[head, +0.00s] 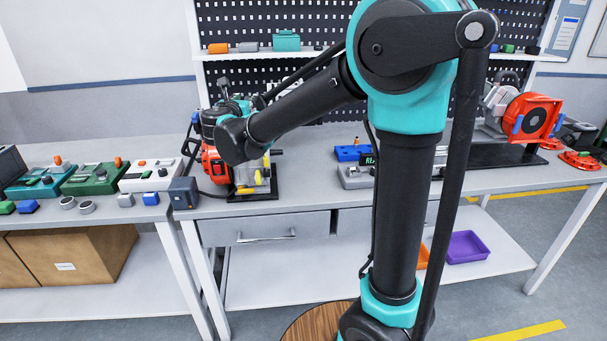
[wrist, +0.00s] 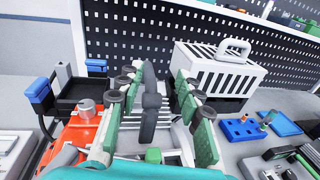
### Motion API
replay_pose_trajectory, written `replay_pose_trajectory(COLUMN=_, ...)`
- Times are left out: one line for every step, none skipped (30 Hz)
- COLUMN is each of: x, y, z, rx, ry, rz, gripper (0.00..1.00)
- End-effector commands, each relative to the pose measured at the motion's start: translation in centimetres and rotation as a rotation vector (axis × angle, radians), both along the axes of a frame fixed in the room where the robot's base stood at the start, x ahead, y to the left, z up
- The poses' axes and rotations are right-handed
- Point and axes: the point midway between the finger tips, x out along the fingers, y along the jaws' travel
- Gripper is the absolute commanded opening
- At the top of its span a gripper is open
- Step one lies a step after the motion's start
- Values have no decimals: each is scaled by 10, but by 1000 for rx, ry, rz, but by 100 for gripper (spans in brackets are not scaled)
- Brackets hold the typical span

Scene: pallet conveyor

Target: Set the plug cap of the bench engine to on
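The bench engine (head: 212,163), with orange-red housing, stands on the bench at left centre in the head view, partly hidden by my arm. In the wrist view its orange cover (wrist: 72,138) is at lower left and grey cooling fins lie behind the fingers. A black upright part, which looks like the plug cap (wrist: 149,118), stands between the fingers. My gripper (wrist: 157,82) is open, one green-padded finger on each side of this part, with gaps visible. Whether the cap is seated on the plug cannot be told. In the head view my gripper is mostly hidden behind my forearm.
A black box with blue caps (wrist: 82,92) is left of the fingers. A white slotted box with a handle (wrist: 222,70) stands behind right. A blue tray (wrist: 245,130) lies to the right. A perforated panel (head: 265,20) backs the bench. An orange reel (head: 530,118) stands far right.

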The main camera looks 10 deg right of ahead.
Motion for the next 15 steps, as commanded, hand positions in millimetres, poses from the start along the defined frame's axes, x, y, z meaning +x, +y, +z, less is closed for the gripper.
replay_pose_trajectory(x=-1, y=0, z=-2, rx=-2, ry=-35, rz=0, gripper=36)
replay_pose_trajectory(x=-2, y=1, z=-3, rx=-2, ry=-57, rz=0, gripper=36)
replay_pose_trajectory(x=-13, y=3, z=-1, rx=0, ry=-50, rz=4, gripper=36)
replay_pose_trajectory(x=-19, y=4, z=-1, rx=0, ry=-49, rz=3, gripper=36)
replay_pose_trajectory(x=-24, y=5, z=-1, rx=0, ry=-48, rz=4, gripper=36)
replay_pose_trajectory(x=-31, y=7, z=-1, rx=0, ry=-48, rz=4, gripper=36)
replay_pose_trajectory(x=-36, y=8, z=-1, rx=0, ry=-47, rz=3, gripper=36)
replay_pose_trajectory(x=-42, y=9, z=-1, rx=0, ry=-47, rz=4, gripper=36)
replay_pose_trajectory(x=-49, y=10, z=-1, rx=0, ry=-47, rz=3, gripper=36)
replay_pose_trajectory(x=-54, y=12, z=-1, rx=0, ry=-47, rz=3, gripper=36)
replay_pose_trajectory(x=-59, y=13, z=-1, rx=0, ry=-47, rz=4, gripper=36)
replay_pose_trajectory(x=-66, y=13, z=-1, rx=0, ry=-46, rz=3, gripper=36)
replay_pose_trajectory(x=-72, y=15, z=-1, rx=0, ry=-46, rz=3, gripper=36)
replay_pose_trajectory(x=-77, y=16, z=-1, rx=0, ry=-46, rz=4, gripper=36)
replay_pose_trajectory(x=-84, y=17, z=-1, rx=0, ry=-46, rz=3, gripper=36)
